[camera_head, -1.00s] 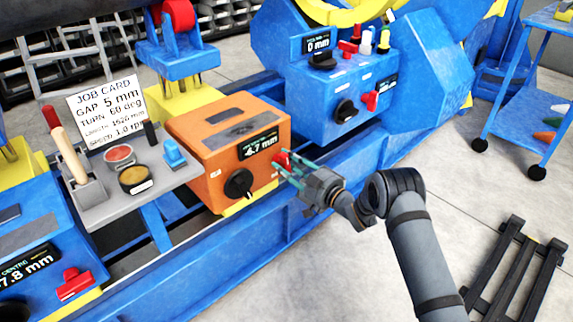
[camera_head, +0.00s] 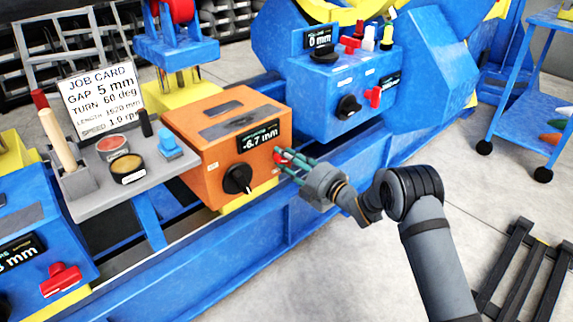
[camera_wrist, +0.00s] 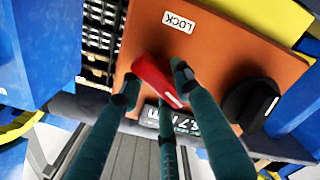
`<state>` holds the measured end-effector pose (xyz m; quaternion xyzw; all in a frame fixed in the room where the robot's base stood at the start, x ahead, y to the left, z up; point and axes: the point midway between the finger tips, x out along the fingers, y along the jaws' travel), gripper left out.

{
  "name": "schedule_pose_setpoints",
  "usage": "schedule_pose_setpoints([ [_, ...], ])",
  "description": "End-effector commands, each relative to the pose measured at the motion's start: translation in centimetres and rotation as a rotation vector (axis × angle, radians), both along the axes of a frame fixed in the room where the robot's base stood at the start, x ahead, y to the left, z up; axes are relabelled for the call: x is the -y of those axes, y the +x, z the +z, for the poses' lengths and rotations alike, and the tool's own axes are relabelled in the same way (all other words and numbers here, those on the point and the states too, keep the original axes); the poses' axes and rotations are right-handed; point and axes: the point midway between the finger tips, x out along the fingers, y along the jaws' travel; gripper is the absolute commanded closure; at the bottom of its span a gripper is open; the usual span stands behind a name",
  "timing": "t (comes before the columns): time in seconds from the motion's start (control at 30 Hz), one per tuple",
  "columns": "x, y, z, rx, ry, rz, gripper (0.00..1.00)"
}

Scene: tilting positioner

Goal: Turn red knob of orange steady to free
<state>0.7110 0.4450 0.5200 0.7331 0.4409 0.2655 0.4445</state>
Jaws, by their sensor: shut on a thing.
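The orange steady (camera_head: 215,155) is a box on the blue rail, with a display reading about -6.7 mm and a black knob (camera_head: 238,179) on its front. Its red knob (camera_head: 281,156) is on the right of that face, mostly hidden behind my fingers in the head view. In the wrist view the red knob (camera_wrist: 152,78) lies slanted on the orange face, below a white LOCK label (camera_wrist: 179,22). My gripper (camera_head: 291,163) is shut on the red knob, with its teal fingers around it. The black knob also shows in the wrist view (camera_wrist: 250,103), right of my fingers.
A blue unit (camera_head: 340,95) with a black knob and red handle stands right of the steady. A grey shelf (camera_head: 100,190) with tins and a job card (camera_head: 103,93) is on the left. Open floor lies in front; a dark pallet (camera_head: 525,270) is at the lower right.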

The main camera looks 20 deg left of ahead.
Motion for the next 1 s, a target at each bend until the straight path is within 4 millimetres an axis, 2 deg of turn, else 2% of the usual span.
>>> schedule_pose_setpoints([
  [0.03,0.41,0.49,0.03,0.045,-0.013,-0.012,0.94],
  [0.5,0.28,0.26,0.22,0.353,-0.178,-0.013,0.94],
  [1.0,0.24,0.19,0.56,0.447,-0.228,-0.012,0.94],
])
